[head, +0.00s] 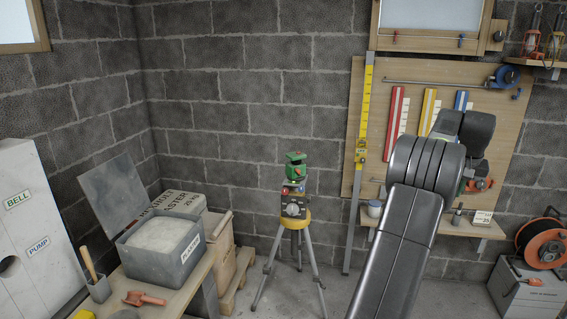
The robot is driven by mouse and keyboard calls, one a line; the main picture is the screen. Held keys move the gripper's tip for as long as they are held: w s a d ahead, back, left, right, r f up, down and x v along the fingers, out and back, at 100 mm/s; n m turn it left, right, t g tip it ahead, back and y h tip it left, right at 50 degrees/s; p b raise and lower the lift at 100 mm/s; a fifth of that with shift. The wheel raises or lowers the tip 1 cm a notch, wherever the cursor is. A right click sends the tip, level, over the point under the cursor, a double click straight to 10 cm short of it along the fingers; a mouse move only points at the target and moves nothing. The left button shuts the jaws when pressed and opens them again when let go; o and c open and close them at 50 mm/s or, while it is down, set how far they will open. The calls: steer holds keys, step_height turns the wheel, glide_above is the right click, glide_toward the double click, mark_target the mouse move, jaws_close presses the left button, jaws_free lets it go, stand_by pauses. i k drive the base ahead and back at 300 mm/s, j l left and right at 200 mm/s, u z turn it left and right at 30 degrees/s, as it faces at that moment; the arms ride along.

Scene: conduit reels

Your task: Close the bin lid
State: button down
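The bin (190,262) is a grey box with a white label on its front, and it stands on the wooden bench at the lower left. Pale material fills it near the rim. Its grey lid (112,192) stands open, tilted up and back along the left side of the bin. My arm rises at the right of the head view, well apart from the bin and lid. My gripper cannot be made out in this view.
On the bench (172,299) lie a red-orange tool (144,299) and a grey holder with a wooden handle (97,285). A plaster bag (178,203) sits on a crate behind the bin. A tripod with a green instrument (296,168) stands right of the bench.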

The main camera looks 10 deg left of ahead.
mark_target(115, 190)
steer(key=i+u, duration=0.4)
steer(key=i+l+u, duration=0.1)
steer(key=i+u, duration=0.3)
steer(key=i+l+u, duration=0.35)
steer(key=i+u, duration=0.25)
steer(key=u, duration=0.25)
steer(key=i+u, duration=0.2)
steer(key=u, duration=0.25)
steer(key=i+l+u, duration=0.15)
steer(key=u, duration=0.35)
steer(key=i+l+u, duration=0.25)
steer(key=u, duration=0.2)
steer(key=i+l+u, duration=0.2)
steer(key=l+u, duration=0.2)
steer(key=j, duration=0.1)
